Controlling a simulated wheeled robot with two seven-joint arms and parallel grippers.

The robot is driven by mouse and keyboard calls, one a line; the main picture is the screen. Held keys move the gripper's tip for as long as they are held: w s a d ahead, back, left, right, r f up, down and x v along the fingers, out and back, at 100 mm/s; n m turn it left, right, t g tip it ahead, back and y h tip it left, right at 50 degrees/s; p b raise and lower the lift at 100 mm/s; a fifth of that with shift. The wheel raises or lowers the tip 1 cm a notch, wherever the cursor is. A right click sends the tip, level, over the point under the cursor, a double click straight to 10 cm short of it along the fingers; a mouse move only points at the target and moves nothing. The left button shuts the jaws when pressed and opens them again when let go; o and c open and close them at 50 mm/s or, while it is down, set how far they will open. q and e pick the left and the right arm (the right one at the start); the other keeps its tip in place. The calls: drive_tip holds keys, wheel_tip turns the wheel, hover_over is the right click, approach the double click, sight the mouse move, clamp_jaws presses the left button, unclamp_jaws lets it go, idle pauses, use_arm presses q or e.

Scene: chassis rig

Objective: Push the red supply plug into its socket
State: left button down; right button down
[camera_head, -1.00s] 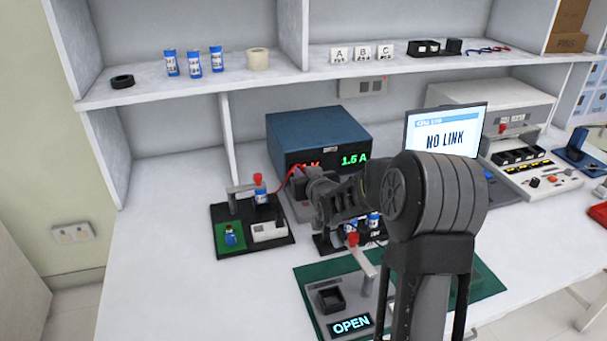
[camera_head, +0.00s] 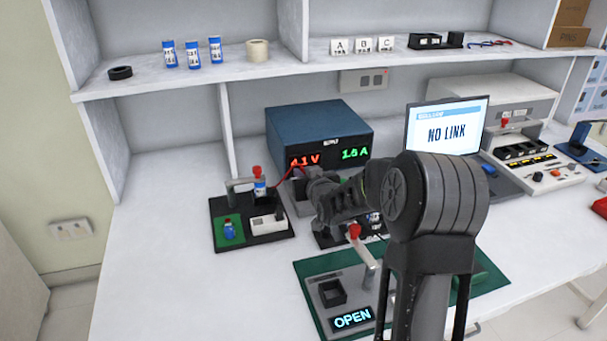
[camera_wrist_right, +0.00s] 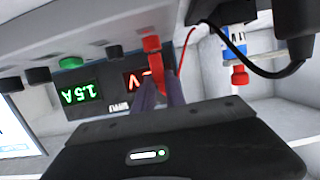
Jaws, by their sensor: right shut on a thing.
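The red supply plug (camera_wrist_right: 152,62) is between the fingertips of my right gripper (camera_wrist_right: 160,92) in the right wrist view. Its far end meets the grey front strip of the power supply (camera_wrist_right: 85,35); I cannot tell how deep it sits, and its socket is hidden behind it. A red lead (camera_wrist_right: 187,48) runs from beside the plug. The plug is hidden there by the gripper. My left gripper is out of view.
A black fixture (camera_head: 222,236) with a red-topped clamp stands left of the gripper. A green mat (camera_head: 305,272) with an OPEN display is in front. A NO LINK screen (camera_head: 447,130) stands to the right. The table's left side is clear.

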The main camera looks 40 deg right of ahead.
drive_tip(key=shift+f, duration=0.15)
drive_tip(key=c, duration=1.3)
unclamp_jaws()
drive_tip(key=v, duration=0.8)
